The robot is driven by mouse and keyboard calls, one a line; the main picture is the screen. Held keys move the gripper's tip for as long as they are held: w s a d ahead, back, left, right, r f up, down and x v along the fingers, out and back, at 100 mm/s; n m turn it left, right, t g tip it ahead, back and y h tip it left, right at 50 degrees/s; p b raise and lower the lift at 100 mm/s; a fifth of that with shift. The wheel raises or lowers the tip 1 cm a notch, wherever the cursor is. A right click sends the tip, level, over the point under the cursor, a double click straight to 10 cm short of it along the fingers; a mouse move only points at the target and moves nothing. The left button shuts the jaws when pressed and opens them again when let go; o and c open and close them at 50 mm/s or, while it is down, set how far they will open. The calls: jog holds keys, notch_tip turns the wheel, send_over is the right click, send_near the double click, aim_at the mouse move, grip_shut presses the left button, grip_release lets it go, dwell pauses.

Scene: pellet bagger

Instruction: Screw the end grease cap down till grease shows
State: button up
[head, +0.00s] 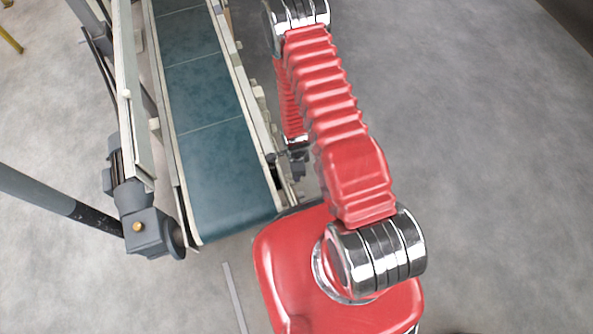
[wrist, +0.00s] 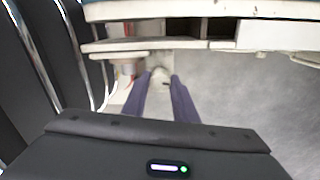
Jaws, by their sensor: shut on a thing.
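In the wrist view my gripper (wrist: 161,76) reaches away from the camera with two dark bluish fingers, shut on a small pale thing (wrist: 158,72) at their tips. It sits where the end grease cap would be, at the conveyor's side below the frame rail, but is too small and blurred for detail. I cannot see any grease or how far down the cap sits. In the head view my wrist comes down beside the right side of the conveyor (head: 222,165), near its closer end. My own arm hides the fingertips and cap there.
The conveyor's pale side rail (wrist: 180,43) runs close above the fingers in the wrist view, with a reddish-brown part (wrist: 128,68) to their left. Black panels and shiny bars stand at far left. In the head view a grey gearmotor (head: 150,232) is left; floor at right is clear.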

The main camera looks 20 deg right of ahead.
jog(key=o, duration=1.1)
jog(key=shift+c, duration=0.2)
jog(key=shift+r, duration=0.1)
notch_tip(320, 180, up, 14)
jog(key=shift+f, duration=0.25)
dwell(0.7)
